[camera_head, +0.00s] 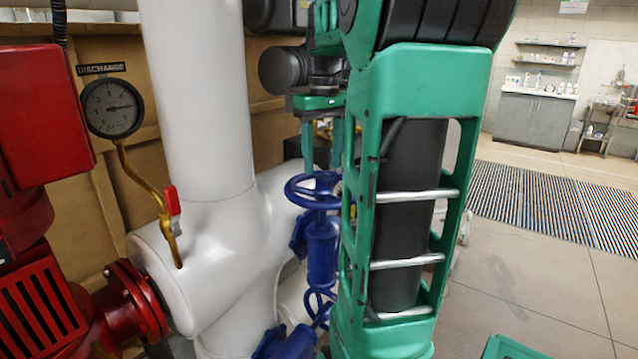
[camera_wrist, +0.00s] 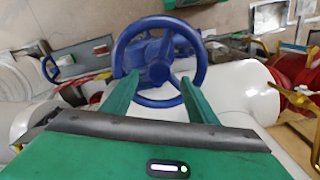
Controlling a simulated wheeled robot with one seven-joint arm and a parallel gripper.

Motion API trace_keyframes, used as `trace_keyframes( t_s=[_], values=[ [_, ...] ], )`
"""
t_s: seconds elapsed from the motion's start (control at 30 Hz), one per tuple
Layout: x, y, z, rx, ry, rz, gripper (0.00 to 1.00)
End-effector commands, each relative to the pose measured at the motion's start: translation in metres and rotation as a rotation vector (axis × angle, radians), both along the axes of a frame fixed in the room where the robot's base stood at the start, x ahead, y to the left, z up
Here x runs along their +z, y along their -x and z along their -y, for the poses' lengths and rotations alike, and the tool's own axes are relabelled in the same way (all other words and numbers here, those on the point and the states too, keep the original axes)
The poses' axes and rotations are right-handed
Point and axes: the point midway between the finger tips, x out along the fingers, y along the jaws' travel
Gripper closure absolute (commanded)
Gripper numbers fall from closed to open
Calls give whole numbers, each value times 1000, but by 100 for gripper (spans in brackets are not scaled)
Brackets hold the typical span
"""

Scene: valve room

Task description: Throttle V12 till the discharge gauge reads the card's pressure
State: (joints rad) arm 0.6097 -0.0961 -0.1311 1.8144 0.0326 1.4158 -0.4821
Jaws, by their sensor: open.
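The round discharge gauge (camera_head: 112,107) is at left in the head view under a "DISCHARGE" plate (camera_head: 101,69). Its needle points right; the numbers are too small to read surely. A blue handwheel (camera_head: 313,190) tops a blue valve (camera_head: 322,250) beside the white pipe; no V12 tag is legible. In the wrist view the blue handwheel (camera_wrist: 160,70) is ahead. My gripper (camera_head: 322,162) is open above the wheel, its green fingers pointing down. In the wrist view my gripper (camera_wrist: 159,78) has its fingertips over the wheel's span; contact cannot be told. No card is readable.
A second blue handwheel (camera_head: 319,306) is lower down. Thick white piping (camera_head: 205,100) stands left of the valve, with a red-handled cock (camera_head: 172,203) and red pump (camera_head: 40,300). Open floor with a striped mat (camera_head: 540,200) lies to the right.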

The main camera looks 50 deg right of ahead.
Motion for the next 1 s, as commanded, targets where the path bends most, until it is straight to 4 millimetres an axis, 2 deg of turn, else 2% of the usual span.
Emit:
trace_keyframes(
  t_s=[0.37, 0.7, 1.0],
  values=[
    [4, 2, 0, -15, 1, 3, 47],
    [4, 2, 0, -287, 2, 3, 47],
    [4, 2, 0, -304, 2, 3, 47]
  ],
)
